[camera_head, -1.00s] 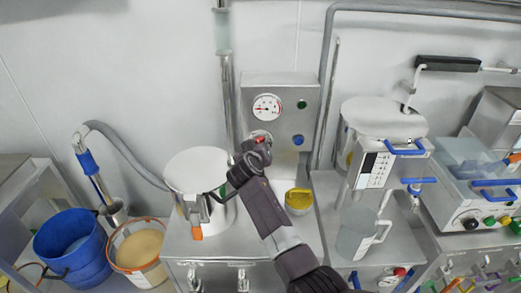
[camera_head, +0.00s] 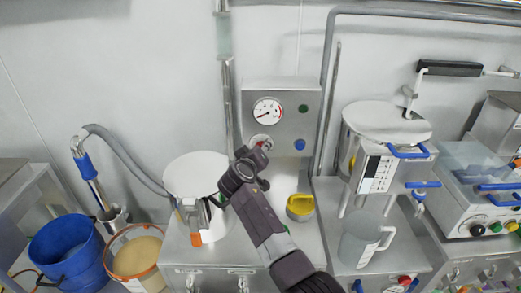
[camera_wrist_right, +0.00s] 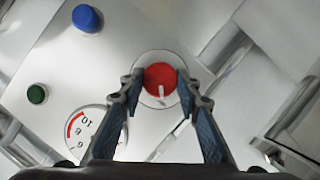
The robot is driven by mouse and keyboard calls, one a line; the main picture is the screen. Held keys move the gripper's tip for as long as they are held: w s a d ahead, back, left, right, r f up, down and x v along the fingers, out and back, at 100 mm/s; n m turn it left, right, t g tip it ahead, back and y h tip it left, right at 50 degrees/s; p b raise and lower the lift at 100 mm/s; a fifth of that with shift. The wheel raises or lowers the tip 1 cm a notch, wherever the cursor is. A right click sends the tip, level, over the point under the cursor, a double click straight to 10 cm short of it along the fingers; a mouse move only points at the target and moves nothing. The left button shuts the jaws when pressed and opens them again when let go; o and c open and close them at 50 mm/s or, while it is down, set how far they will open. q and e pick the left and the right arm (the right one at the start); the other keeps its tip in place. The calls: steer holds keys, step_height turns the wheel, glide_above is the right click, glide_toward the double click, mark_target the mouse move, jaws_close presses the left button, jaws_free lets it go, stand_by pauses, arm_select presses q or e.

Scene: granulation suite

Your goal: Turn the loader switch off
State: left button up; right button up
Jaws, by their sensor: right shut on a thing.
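The loader switch is a round red knob with a pale pointer, on the grey control panel (camera_head: 278,100). In the right wrist view the red knob (camera_wrist_right: 160,78) sits between the fingertips of my right gripper (camera_wrist_right: 160,88), one finger on each side. In the head view my right gripper (camera_head: 256,150) reaches up to the lower left of the panel and is shut on the knob, which it mostly hides. The knob's pointer slants down and slightly right in the wrist view. My left gripper is out of view.
Close by on the panel are a pressure gauge (camera_head: 267,110), a green button (camera_head: 303,108) and a blue button (camera_head: 299,143). A white drum (camera_head: 198,177) stands left of my arm.

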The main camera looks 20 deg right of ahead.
steer(key=o, duration=1.2)
steer(key=shift+c, duration=0.2)
